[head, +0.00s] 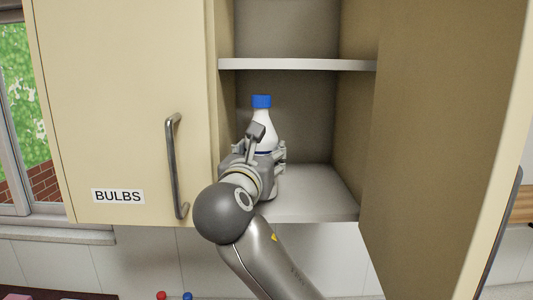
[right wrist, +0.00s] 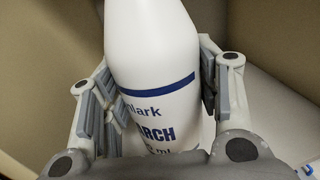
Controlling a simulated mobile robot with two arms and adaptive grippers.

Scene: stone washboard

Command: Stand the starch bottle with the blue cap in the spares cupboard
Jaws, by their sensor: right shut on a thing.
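The white starch bottle (head: 266,133) with a blue cap (head: 262,101) stands upright inside the open cupboard, over its lower shelf (head: 315,190). My right gripper (head: 262,155) is shut on it around its body. The right wrist view shows the bottle (right wrist: 155,60) between the fingers, with part of the word STARCH on its label. The bottle's base is hidden by my gripper, so I cannot tell whether it touches the shelf. My left gripper is not in view.
A shut door labelled BULBS (head: 118,196) with a metal handle (head: 175,165) is at the left. The open cupboard door (head: 440,130) stands at the right. An upper shelf (head: 300,64) lies above the bottle. The lower shelf is clear to the right.

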